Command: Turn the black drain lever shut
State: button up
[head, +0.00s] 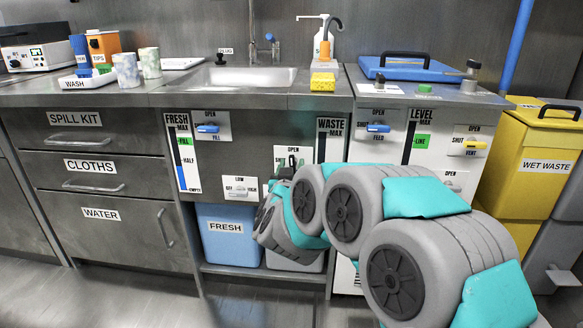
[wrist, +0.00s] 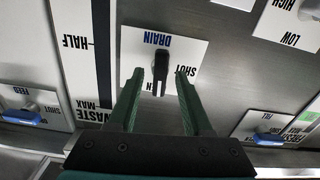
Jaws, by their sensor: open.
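The black drain lever (wrist: 160,70) stands on a white plate (wrist: 192,52) marked DRAIN, OPEN and SHUT, upside down in the wrist view. Its arm points down in that picture, toward the partly hidden OPEN mark. The SHUT mark is to the right of it. My gripper (wrist: 159,73) is open, with one finger on each side of the lever. Gaps show between the lever and both fingers.
The FILL lever (head: 208,128), a LOW/HIGH switch (head: 240,187) and the blue FEED lever (head: 378,127) are on nearby panels. The WASTE gauge (head: 322,145) is beside the drain plate. A blue FRESH container (head: 228,228) stands below. The sink (head: 240,77) is above.

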jog(key=shift+c, duration=0.2)
grip_shut()
